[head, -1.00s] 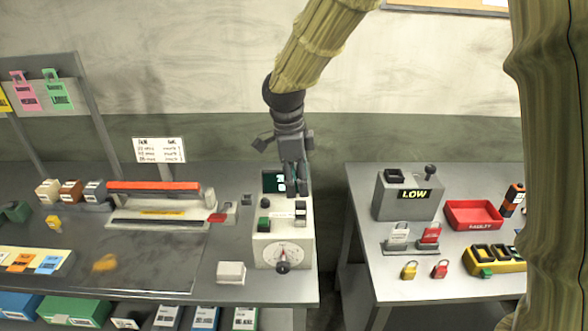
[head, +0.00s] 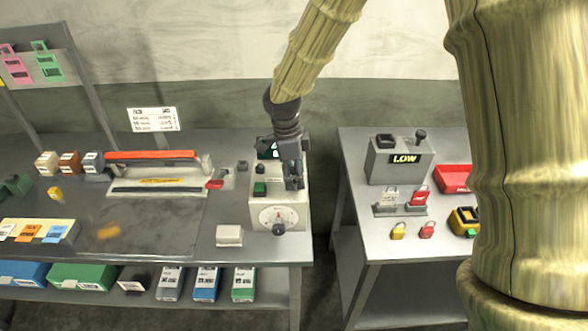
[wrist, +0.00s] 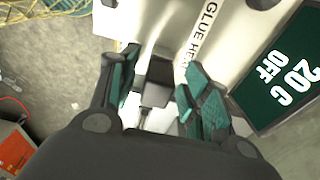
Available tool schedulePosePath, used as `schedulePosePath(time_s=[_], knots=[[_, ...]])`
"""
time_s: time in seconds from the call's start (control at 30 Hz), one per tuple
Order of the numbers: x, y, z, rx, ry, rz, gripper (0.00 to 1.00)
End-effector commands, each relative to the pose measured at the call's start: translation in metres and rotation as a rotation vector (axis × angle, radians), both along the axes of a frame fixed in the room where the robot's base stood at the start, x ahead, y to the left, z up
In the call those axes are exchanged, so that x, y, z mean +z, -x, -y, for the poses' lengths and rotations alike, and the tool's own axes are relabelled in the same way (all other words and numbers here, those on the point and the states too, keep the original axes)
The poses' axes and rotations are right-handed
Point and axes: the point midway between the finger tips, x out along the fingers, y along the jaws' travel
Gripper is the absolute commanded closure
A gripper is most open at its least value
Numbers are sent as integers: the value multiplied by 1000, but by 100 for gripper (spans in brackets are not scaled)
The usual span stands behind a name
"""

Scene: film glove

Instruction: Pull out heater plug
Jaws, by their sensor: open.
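The glue heater (head: 262,215) is a cream box with a dial on its front, at the right end of the left bench. In the wrist view its top (wrist: 215,20) is marked "GLUE HEAT". A dark display (wrist: 285,70) reads "20 C OFF". A black plug (wrist: 158,85) with a thin cord shows between the two teal-padded fingers. My gripper (wrist: 160,68) is open, one finger on each side of the plug; contact cannot be told. In the head view my gripper (head: 293,184) is low over the heater's right side and hides the plug.
A sealer with a red bar (head: 152,155) lies left of the heater. A white block (head: 229,236) sits at the bench's front edge. A gap separates this bench from the right one, which holds a "LOW" box (head: 398,165) and padlocks.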

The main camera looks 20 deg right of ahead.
Motion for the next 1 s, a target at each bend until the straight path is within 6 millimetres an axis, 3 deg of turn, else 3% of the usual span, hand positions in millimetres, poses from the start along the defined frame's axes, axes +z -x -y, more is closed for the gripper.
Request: schedulePosePath(time_s=[0.17, 0.4, 0.43, 1.0], knots=[[0, 0, 0, 0, 0, 0, 54], [0, 0, 0, 0, 0, 0, 98], [0, 0, 0, 0, 0, 1, 100], [8, -1, 0, -1, 1, 4, 100]])
